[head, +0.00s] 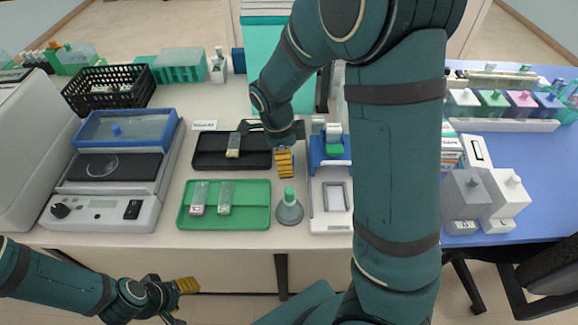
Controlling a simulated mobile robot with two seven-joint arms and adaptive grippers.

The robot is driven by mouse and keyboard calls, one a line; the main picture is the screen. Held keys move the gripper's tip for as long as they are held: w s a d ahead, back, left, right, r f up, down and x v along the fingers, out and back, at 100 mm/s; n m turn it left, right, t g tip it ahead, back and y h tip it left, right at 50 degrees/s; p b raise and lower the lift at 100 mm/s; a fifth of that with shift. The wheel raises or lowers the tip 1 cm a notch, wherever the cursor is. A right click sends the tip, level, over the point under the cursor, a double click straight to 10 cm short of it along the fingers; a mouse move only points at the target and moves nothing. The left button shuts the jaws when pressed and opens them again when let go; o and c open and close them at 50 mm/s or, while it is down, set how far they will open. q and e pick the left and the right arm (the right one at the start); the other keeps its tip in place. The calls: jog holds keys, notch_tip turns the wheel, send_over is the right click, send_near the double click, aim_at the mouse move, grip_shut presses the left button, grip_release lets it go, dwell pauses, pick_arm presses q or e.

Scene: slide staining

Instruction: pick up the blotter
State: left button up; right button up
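I cannot tell for certain which thing is the blotter. A likely one is the blue block with a green top part (332,152), in the middle of the table just left of my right arm. My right gripper (262,145) hangs over the right part of the black tray, left of that block and apart from it. Its fingers look spread, with nothing visible between them. My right arm hides part of the table to the right of the block. My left gripper (181,302) is low in front of the table edge, spread and empty.
A black tray (208,160) holds a slide. A green tray (252,218) holds two slides. A grey cone with a green cap (289,209) and a white tray (329,221) stand near the front edge. A scale-like device (95,213) is at left, jars (463,193) at right.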

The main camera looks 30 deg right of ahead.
jog(key=f, duration=0.3)
jog(key=shift+s+d+b, duration=0.15)
jog(key=shift+d+b, duration=0.1)
jog(key=shift+b, duration=0.1)
jog(key=c, duration=1.3)
notch_tip(320, 180, up, 10)
jog(key=p, duration=0.3)
jog(key=shift+r, duration=0.1)
